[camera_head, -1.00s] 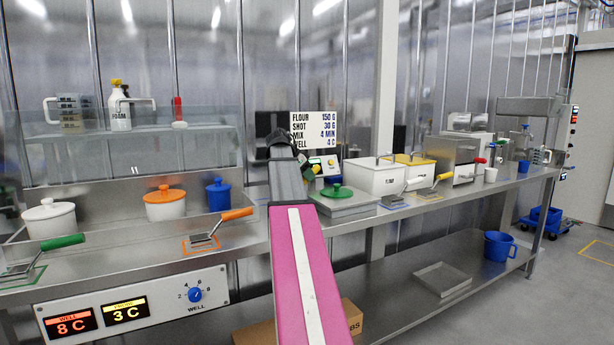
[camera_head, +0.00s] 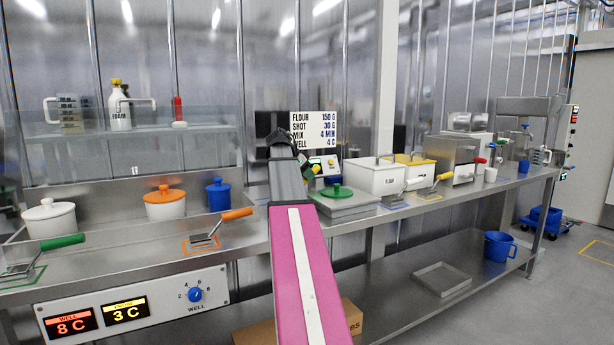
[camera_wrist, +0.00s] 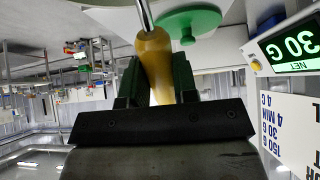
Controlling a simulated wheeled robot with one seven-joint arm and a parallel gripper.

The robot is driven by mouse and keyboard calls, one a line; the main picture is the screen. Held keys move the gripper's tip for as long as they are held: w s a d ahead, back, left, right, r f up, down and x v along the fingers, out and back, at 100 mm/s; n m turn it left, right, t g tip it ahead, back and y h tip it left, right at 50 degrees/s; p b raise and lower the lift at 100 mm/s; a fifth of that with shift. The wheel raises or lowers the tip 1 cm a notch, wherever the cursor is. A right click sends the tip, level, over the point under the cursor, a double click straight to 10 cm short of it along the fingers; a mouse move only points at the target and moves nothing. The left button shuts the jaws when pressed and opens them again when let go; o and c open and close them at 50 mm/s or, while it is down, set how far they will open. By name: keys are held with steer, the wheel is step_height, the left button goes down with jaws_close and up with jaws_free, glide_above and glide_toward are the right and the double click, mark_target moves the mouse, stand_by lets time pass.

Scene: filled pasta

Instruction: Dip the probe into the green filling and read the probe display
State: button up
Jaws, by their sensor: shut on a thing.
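In the wrist view my gripper (camera_wrist: 156,82) is shut on a yellow-brown handle (camera_wrist: 153,48) with a metal shaft. The shaft's far end is out of frame, so I cannot tell what tool it is. In the head view my arm hides most of the gripper. The well panel has a red display (camera_head: 71,323) reading 8 C and a yellow display (camera_head: 126,309) reading 3 C; the yellow one's small label is hard to read. No green filling shows. Lidded pots stand behind: white (camera_head: 48,218), orange-lidded (camera_head: 166,207) and blue (camera_head: 218,196).
A green-knobbed lid (camera_head: 337,191) lies on a steel plate right of my arm. A scale display (camera_wrist: 293,45) reads 30 G. Green-handled (camera_head: 62,241) and orange-handled (camera_head: 236,214) tools lie on the counter. A red upright item (camera_head: 178,109) stands on the shelf.

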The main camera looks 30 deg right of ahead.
stand_by(0.4)
step_height(320, 180, up, 11)
steer(key=shift+f, duration=0.15)
stand_by(1.1)
stand_by(1.6)
